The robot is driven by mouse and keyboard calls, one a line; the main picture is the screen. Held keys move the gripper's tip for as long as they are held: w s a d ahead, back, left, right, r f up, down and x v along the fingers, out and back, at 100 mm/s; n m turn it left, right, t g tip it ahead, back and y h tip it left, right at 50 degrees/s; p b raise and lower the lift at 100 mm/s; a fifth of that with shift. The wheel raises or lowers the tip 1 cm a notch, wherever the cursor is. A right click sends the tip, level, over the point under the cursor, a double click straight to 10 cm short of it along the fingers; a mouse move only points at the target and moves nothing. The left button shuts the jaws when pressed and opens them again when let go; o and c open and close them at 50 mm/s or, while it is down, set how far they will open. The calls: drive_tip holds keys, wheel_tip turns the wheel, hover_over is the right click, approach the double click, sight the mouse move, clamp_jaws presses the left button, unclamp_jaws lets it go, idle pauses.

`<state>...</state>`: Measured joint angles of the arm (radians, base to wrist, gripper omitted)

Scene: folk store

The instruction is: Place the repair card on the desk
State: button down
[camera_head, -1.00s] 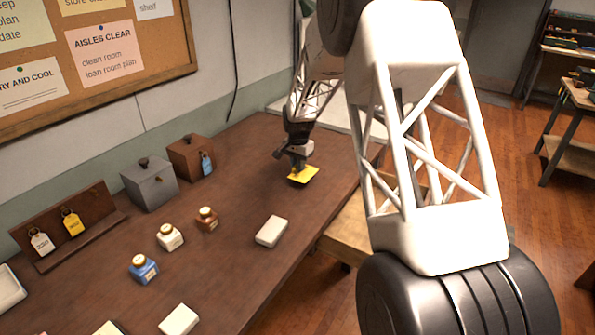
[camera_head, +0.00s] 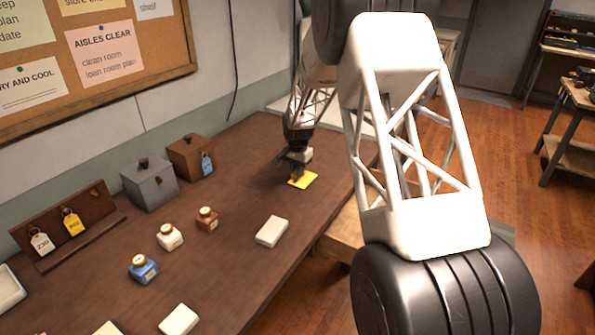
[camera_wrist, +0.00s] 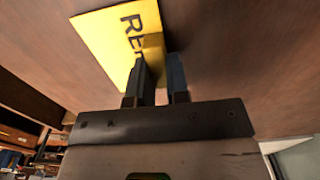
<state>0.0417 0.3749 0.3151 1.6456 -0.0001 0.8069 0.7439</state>
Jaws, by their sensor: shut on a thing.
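The yellow repair card (camera_head: 304,180) is at the far right part of the brown desk (camera_head: 240,180), on or just above its surface; I cannot tell if it touches. My gripper (camera_head: 297,174) is over the card's left edge and shut on it. In the wrist view the card (camera_wrist: 110,42) shows dark letters starting "RE", and the fingers of my gripper (camera_wrist: 160,75) are at its edge. The finger tips partly hide the card's edge.
A grey box (camera_head: 149,186) and a brown box (camera_head: 190,157) stand along the wall. Several small bottles, including a blue one (camera_head: 143,269), and a white block (camera_head: 271,231) are on the desk. A rack (camera_head: 95,217) holds tags. The desk around the card is clear.

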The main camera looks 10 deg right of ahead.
drive_tip(key=shift+f, duration=0.15)
drive_tip(key=c, duration=1.1)
unclamp_jaws()
wheel_tip(320, 180, up, 12)
idle(0.7)
